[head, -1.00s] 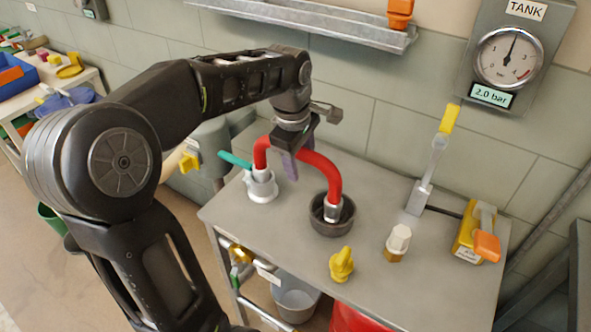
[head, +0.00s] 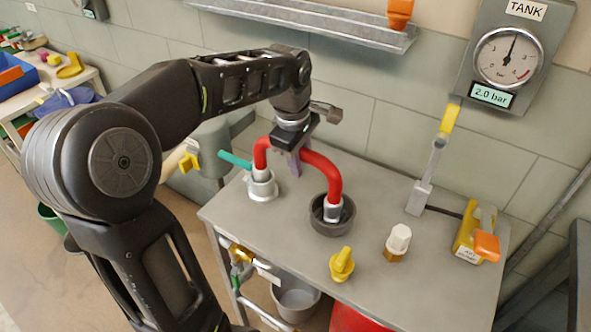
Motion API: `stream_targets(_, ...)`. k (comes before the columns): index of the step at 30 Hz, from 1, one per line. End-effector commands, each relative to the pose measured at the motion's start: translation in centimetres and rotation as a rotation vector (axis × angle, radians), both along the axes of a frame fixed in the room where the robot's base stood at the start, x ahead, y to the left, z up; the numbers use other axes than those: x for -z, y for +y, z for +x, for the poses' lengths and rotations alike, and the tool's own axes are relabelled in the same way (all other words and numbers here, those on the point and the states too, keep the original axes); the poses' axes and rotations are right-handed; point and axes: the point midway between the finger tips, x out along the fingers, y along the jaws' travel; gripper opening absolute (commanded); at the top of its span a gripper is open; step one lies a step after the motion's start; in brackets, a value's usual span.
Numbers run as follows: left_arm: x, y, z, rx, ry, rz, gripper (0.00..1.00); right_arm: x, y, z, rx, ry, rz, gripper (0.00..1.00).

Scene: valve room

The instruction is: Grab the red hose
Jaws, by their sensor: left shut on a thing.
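The red hose (head: 328,175) arches over the grey table. Its left end meets a silver fitting (head: 262,186) with a teal handle (head: 235,160). Its right end has a silver coupling (head: 333,208) that sits in a dark round bowl (head: 332,225). My left gripper (head: 294,160) points down at the middle of the arch and is shut on the hose. The jaws partly hide the hose there. My right gripper is not in view.
A yellow knob (head: 341,264), a white-capped fitting (head: 397,243), a yellow-handled lever (head: 436,160) and a yellow-orange device (head: 477,235) stand on the table (head: 285,238). A tank gauge (head: 509,57) and a metal shelf (head: 310,20) are on the wall.

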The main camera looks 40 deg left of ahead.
Motion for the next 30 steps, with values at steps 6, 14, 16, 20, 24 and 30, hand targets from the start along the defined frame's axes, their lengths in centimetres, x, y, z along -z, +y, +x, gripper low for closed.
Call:
stream_targets(6,0.01,0.0,-0.01,0.0,0.0,0.0,0.0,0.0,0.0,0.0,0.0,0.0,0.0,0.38)
stream_targets(14,0.01,0.0,-0.01,0.0,0.0,0.0,0.0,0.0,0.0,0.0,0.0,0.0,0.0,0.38)
stream_targets(16,0.01,0.0,-0.01,0.0,0.0,0.0,0.0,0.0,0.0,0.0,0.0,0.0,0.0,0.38)
stream_targets(20,-0.08,0.0,0.04,0.0,-0.002,0.0,0.0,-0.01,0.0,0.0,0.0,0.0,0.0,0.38)
stream_targets(24,-0.08,0.0,0.04,0.0,-0.002,0.0,0.0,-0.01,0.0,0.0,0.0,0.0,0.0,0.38)
stream_targets(30,-0.77,0.02,0.1,0.0,-0.004,0.001,0.0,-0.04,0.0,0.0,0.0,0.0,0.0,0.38)
